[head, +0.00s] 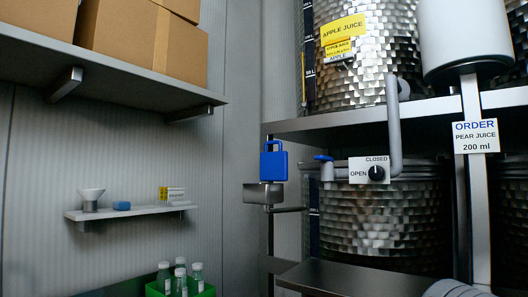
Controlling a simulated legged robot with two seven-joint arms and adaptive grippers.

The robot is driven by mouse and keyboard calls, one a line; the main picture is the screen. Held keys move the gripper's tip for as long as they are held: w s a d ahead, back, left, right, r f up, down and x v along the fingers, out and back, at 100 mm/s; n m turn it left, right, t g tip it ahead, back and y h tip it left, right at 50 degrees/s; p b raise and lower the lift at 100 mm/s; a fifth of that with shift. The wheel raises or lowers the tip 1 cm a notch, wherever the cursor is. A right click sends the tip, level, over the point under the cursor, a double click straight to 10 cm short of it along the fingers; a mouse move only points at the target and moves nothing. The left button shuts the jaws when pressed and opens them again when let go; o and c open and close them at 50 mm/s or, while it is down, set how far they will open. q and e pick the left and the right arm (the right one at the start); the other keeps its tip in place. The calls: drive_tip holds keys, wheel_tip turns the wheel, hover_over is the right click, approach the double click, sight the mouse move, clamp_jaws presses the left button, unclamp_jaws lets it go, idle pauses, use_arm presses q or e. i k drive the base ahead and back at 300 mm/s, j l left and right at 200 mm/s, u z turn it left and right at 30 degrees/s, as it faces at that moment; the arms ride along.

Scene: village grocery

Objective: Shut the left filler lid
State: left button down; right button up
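A blue panel with a small loop on top (273,163) stands upright above a small grey metal box (263,194), at the left side of the metal rack. It looks like the filler lid, raised off the box. The inside of the box cannot be seen from here. Neither of my grippers can be made out in the head view.
Dimpled steel tanks (385,222) stand on the rack to the right, with an open/closed knob plate (371,171) and an order sign (475,136). A small wall shelf (150,211) and a green crate of bottles (207,291) are at left. A dark metal ledge (350,279) juts out below.

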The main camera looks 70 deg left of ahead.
sight(274, 166)
drive_tip(key=k+j+u, duration=0.1)
drive_tip(key=u, duration=1.2)
